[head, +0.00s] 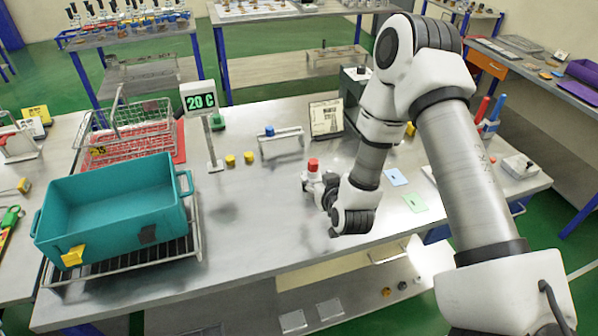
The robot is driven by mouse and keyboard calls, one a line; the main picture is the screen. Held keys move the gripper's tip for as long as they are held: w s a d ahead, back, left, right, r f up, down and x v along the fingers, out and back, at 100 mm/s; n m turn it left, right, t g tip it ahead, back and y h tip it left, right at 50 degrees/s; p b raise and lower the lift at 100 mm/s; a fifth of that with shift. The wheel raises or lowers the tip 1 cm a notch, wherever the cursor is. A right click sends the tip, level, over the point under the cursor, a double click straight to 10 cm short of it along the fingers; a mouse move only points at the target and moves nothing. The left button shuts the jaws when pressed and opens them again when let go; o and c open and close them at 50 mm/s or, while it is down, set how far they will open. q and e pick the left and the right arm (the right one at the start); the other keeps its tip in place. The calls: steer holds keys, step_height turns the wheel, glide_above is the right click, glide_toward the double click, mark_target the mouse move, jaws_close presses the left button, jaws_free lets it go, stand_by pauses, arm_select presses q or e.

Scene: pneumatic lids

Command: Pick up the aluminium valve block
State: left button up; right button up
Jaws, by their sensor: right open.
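A small pale metallic piece with a red cap (313,165) stands on the steel bench, left of my right wrist. It looks like the aluminium valve block, but I cannot be sure at this size. My right gripper (326,194) is low over the bench, close beside this piece. It is open. Its fingers are partly hidden by my wrist, and I cannot tell whether they touch the piece. My left gripper is not in view.
A teal crate (113,210) sits on a wire rack at the left. Coloured cards (415,202) lie right. The bench between crate and gripper is clear.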

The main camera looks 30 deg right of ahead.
mark_target(315, 172)
steer(key=shift+w, duration=0.6)
steer(key=shift+w+p, duration=0.1)
steer(key=shift+p, duration=0.25)
steer(key=shift+w+d+f+p, duration=0.1)
steer(key=shift+w+d+p, duration=0.45)
steer(key=shift+d+p, duration=0.3)
steer(key=x, duration=0.3)
steer(key=shift+w+f+p, duration=0.2)
steer(key=shift+f+p, duration=0.1)
steer(key=shift+p, duration=0.1)
steer(key=shift+w+f, duration=0.25)
steer(key=shift+w, duration=0.05)
steer(key=shift+s+a+r, duration=0.1)
steer(key=shift+s+a, duration=0.05)
steer(key=shift+c, duration=0.7)
steer(key=shift+s+r, duration=0.1)
steer(key=shift+s, duration=0.1)
jaws_close()
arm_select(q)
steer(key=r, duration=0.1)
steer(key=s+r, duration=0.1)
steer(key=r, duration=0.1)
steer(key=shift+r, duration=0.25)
arm_select(e)
steer(key=shift+w, duration=0.1)
